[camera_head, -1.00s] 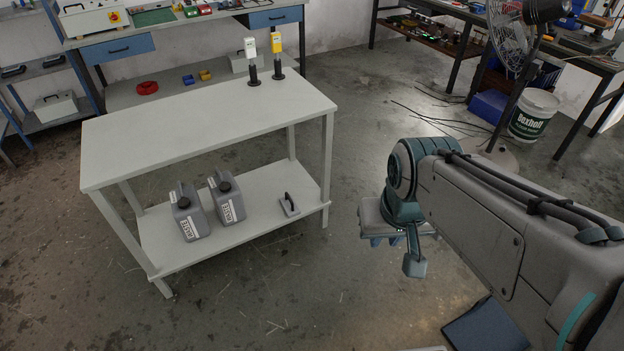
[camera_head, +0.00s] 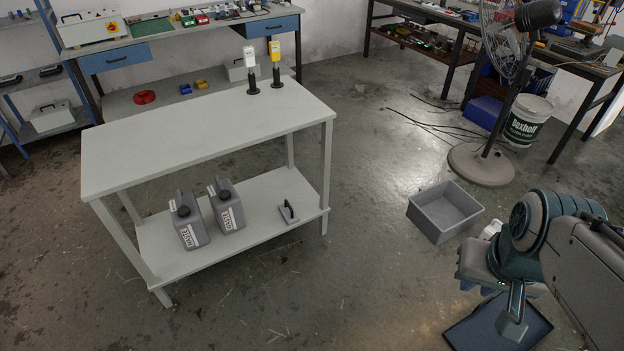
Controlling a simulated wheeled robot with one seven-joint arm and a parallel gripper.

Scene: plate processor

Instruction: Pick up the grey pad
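The grey pad (camera_head: 283,217) is a small flat plate with an upright black handle. It lies on the lower shelf of the white table (camera_head: 200,140), near the shelf's right end and to the right of two grey jugs. My gripper (camera_head: 474,284) is at the lower right, above the floor and well away from the table and the pad. Its fingers are small, partly seen and mostly behind my wrist, so I cannot tell whether they are open or shut.
Two grey jugs (camera_head: 188,220) (camera_head: 226,206) stand left of the pad. A yellow-topped dispenser (camera_head: 276,55) and a white-topped one (camera_head: 250,60) stand on the tabletop. A grey bin (camera_head: 440,225) and a dark blue mat (camera_head: 470,330) lie near my arm. Floor between table and bin is clear.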

